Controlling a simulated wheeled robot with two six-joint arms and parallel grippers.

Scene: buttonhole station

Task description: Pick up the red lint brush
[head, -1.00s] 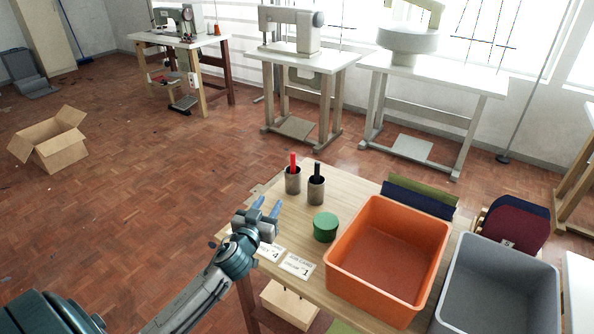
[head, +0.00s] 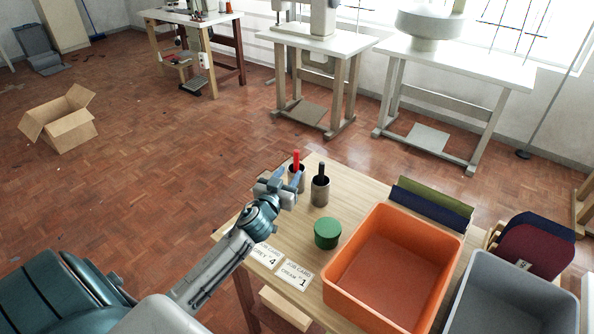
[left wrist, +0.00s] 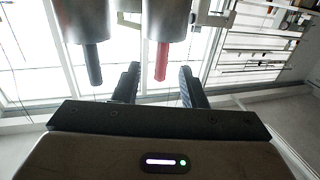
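The red lint brush (head: 296,157) stands upright in a metal cup near the far left corner of the wooden table, its red handle sticking up above the rim. My left gripper (head: 286,183) is at that cup, partly covering it. In the left wrist view, which looks upside down, the red handle (left wrist: 162,62) shows between the two spread fingers of my left gripper (left wrist: 158,84). The fingers are open with a gap on both sides of the handle. My right gripper is not in view.
A second cup (head: 320,192) with a dark-handled brush (head: 321,168) stands just right. A green round tin (head: 327,233), an orange bin (head: 350,290) and job cards (head: 295,280) share the table. A grey bin (head: 482,262) stands beside the orange one.

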